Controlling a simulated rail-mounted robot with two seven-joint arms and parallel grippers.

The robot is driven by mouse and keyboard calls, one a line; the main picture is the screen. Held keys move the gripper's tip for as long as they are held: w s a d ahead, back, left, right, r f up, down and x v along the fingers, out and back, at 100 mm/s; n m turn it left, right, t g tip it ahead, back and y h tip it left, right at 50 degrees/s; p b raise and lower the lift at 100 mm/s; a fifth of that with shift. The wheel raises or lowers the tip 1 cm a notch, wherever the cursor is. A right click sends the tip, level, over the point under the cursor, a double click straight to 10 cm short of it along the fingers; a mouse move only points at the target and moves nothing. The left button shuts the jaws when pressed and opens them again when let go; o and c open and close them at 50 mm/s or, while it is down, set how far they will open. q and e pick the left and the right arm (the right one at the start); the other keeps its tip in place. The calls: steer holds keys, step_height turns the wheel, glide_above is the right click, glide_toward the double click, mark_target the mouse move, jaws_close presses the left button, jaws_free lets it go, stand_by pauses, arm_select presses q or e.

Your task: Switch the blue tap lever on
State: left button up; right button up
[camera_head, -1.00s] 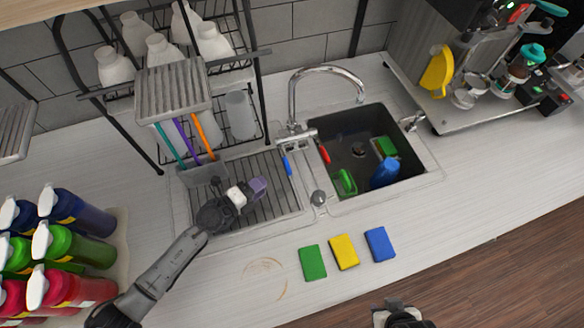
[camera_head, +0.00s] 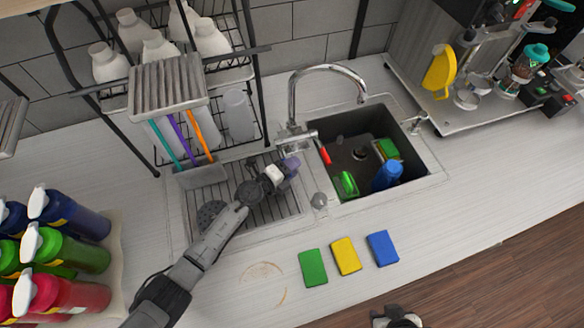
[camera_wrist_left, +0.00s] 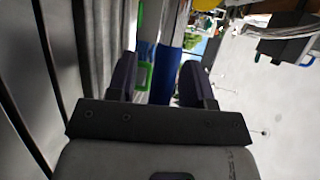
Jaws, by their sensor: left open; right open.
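The chrome tap (camera_head: 293,105) stands behind the sink, with a red lever (camera_head: 325,155) on its right side. The blue lever is hidden in the head view behind my left gripper (camera_head: 290,163), which is at the left of the tap base over the drainboard. In the left wrist view, the blue lever (camera_wrist_left: 167,78) shows between the spread fingers of my left gripper (camera_wrist_left: 160,80). I cannot tell whether a finger touches it. My right gripper (camera_head: 397,316) is at the bottom edge, in front of the counter, open and away from the tap.
The sink (camera_head: 352,142) holds a blue bottle (camera_head: 386,176) and green items. Green (camera_head: 313,267), yellow (camera_head: 346,256) and blue (camera_head: 382,248) sponges lie on the front counter. A rack (camera_head: 262,90) with white bottles stands behind the drainboard. Colored bottles (camera_head: 75,250) stand at left.

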arm_select(q)
steer(key=shift+c, duration=0.3)
jaws_close()
stand_by(0.4)
